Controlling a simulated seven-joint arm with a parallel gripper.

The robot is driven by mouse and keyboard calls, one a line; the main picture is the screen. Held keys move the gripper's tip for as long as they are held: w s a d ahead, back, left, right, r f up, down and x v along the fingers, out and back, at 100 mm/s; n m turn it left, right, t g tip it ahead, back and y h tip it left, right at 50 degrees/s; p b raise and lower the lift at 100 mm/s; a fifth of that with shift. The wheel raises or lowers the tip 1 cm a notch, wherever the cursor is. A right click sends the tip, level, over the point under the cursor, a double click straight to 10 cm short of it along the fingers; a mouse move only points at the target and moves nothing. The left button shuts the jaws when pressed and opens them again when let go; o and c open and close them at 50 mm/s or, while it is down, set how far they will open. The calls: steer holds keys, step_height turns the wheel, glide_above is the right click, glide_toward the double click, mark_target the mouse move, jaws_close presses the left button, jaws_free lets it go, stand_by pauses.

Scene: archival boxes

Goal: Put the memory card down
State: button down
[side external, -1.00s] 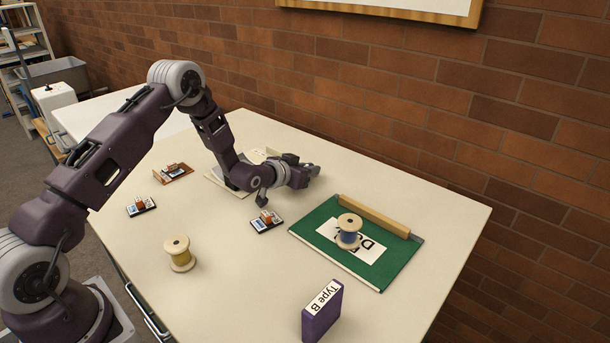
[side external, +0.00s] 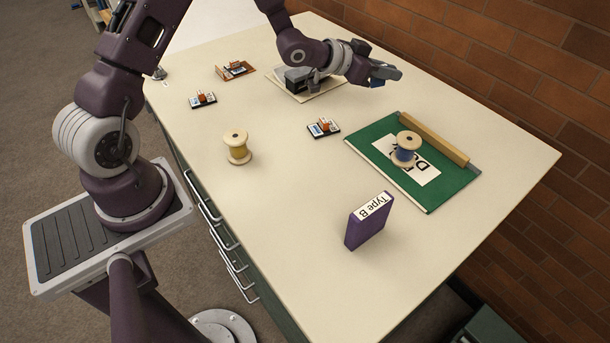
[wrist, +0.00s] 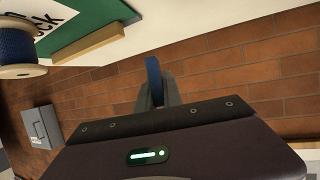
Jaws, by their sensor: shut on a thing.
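My gripper (side external: 385,72) is above the far part of the table, to the right of a cream panel (side external: 328,87). In the wrist view its jaws (wrist: 155,95) are shut on a thin blue piece, which I take for the memory card (wrist: 153,74). The card is seen nearly edge-on, and its face is hidden. The jaws point level toward the brick wall, clear of the table top.
A green board (side external: 449,189) with a wooden bar (side external: 433,137) and blue spool (side external: 407,147) lies right. A purple "Type B" box (side external: 369,225), cream spool (side external: 237,147) and small boards (side external: 323,128) stand around. The table's middle front is clear (side external: 290,200).

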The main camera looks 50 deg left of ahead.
steer(key=s+d+m+g+h, duration=0.2)
steer(key=s+d+m+h, duration=0.2)
steer(key=s+d, duration=0.3)
steer(key=r+m+g+h, duration=0.2)
steer(key=m+g+h, duration=0.4)
steer(key=m+g, duration=0.5)
glide_above(308, 238)
step_height(308, 238, down, 10)
steer(key=shift+f, duration=0.15)
steer(key=c, duration=1.9)
jaws_free()
steer(key=shift+a+f, duration=0.1)
steer(key=shift+f, duration=0.05)
steer(key=o, duration=0.4)
